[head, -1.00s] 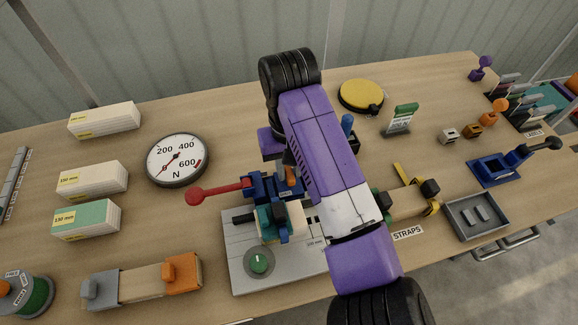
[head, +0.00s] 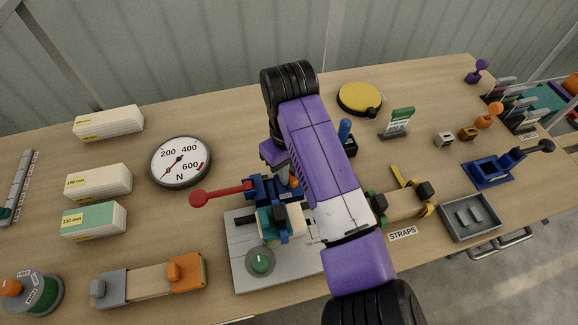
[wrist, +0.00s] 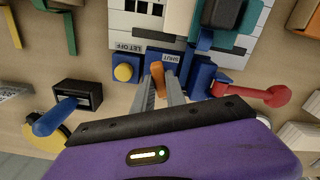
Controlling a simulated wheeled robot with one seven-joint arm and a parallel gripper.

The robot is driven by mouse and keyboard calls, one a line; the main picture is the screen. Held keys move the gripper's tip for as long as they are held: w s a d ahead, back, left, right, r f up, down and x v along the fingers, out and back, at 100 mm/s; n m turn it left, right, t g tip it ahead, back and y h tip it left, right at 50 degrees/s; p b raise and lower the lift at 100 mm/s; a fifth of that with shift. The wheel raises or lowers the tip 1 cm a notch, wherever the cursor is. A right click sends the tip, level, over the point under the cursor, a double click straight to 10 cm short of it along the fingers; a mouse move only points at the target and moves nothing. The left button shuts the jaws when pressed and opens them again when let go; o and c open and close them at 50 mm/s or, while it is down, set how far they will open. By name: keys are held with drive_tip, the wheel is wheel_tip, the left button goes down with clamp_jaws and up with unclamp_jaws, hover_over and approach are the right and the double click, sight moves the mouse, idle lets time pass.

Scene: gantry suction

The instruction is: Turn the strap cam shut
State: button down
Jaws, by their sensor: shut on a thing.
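The strap cam's orange lever (wrist: 157,74) stands between my fingertips in the wrist view. It is beside a blue block with a SHUT label (wrist: 170,58). My gripper (wrist: 158,88) is shut on this orange lever. In the head view, only a bit of orange (head: 293,181) shows beside my purple arm, which hides the fingers. A LET OFF label (wrist: 130,47) lies left of SHUT in the wrist view.
A yellow button (wrist: 124,72) on a blue block is close left of my fingers in the wrist view. A dark box with a blue handle (wrist: 60,118) stands further left. The red lever (wrist: 255,93) is to the right. The dial gauge (head: 180,161) stands left of the plate in the head view.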

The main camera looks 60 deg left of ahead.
drive_tip(key=n+p, duration=0.1)
drive_tip(key=n, duration=0.5)
drive_tip(key=shift+r+n+p, duration=0.1)
drive_tip(key=shift+n+p, duration=0.2)
drive_tip(key=shift+p, duration=0.1)
drive_tip(key=n, duration=0.3)
drive_tip(key=shift+n, duration=2.1)
drive_tip(key=c, duration=1.4)
unclamp_jaws()
drive_tip(key=shift+o, duration=0.2)
